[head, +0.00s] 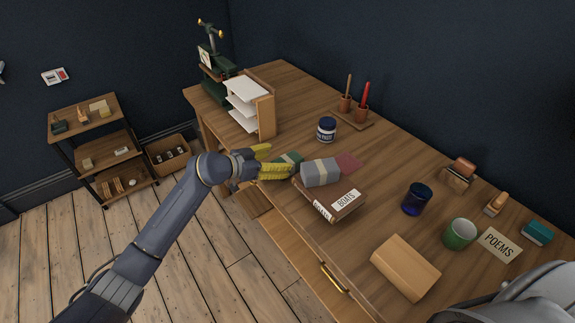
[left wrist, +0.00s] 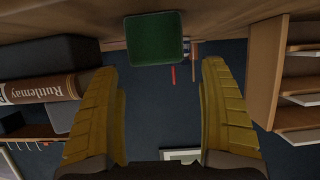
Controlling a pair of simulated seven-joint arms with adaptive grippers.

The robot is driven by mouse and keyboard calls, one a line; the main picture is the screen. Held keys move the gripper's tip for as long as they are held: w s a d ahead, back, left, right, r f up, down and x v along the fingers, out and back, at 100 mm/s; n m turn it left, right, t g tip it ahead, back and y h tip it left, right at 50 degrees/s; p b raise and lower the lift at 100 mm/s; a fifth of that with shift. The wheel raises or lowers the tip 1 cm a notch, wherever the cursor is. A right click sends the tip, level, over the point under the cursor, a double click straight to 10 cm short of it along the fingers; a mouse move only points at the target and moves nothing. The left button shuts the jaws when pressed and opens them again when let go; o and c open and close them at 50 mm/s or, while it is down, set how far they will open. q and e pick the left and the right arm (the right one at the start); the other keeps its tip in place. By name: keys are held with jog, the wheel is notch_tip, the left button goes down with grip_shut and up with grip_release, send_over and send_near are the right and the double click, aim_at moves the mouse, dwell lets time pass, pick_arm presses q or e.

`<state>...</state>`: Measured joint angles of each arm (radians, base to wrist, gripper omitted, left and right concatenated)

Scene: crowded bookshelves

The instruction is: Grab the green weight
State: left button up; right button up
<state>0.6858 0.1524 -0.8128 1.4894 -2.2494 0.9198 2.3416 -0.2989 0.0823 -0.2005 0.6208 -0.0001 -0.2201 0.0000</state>
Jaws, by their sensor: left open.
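The green weight (head: 289,158) is on the desk, partly hidden behind my yellow fingers in the head view. In the left wrist view it is a dark green block (left wrist: 155,38) at top centre, beyond the fingertips and between their lines. My left gripper (head: 279,161) is open and empty, at the desk's front edge close to the weight. Its two fingers also show spread apart in the left wrist view (left wrist: 158,68).
Books, one labelled BOATS (head: 345,198), with a grey block (head: 321,173) on top, lie right of the gripper. A paper rack (head: 266,117) stands behind left, an ink jar (head: 326,130) behind. A blue cup (head: 417,199) and green mug (head: 459,234) stand farther right.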

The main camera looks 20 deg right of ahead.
aim_at(287, 160)
pick_arm(q)
jog(key=shift+f+x, duration=0.2)
jog(key=shift+x, duration=1.1)
jog(key=shift+f+x, duration=0.15)
jog(key=shift+x, duration=1.1)
jog(key=shift+s+a, duration=0.1)
jog(key=shift+c, duration=0.4)
jog(key=c, duration=1.5)
jog(key=shift+r, duration=0.15)
jog(key=shift+c, duration=0.5)
